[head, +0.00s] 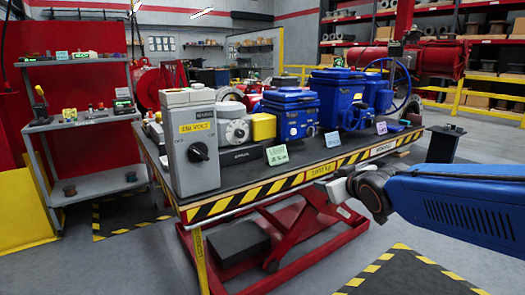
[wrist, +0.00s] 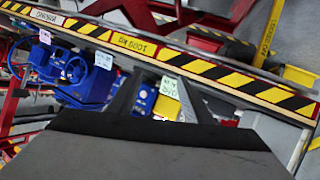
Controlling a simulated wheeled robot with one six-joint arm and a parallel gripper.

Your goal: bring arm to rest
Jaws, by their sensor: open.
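My blue arm reaches in from the right edge in the head view. My gripper (head: 332,187) is at its end, in front of the lift table's striped front edge, with the table (head: 240,203) behind it. In the wrist view my gripper (wrist: 160,88) shows two dark fingers spread apart with nothing held between them. That view is tilted, and the table's yellow-black edge runs across it. Blue valve actuators (head: 290,115) stand on the table beyond the gripper. I cannot tell the exact gap between the gripper and the table edge.
A grey switch box (head: 190,145) stands at the table's near left corner. Small label cards (head: 277,155) line the front edge. A grey shelf cart (head: 85,125) stands at left, and a dark post (head: 443,143) stands behind my arm. Grey floor (head: 310,270) lies open in front.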

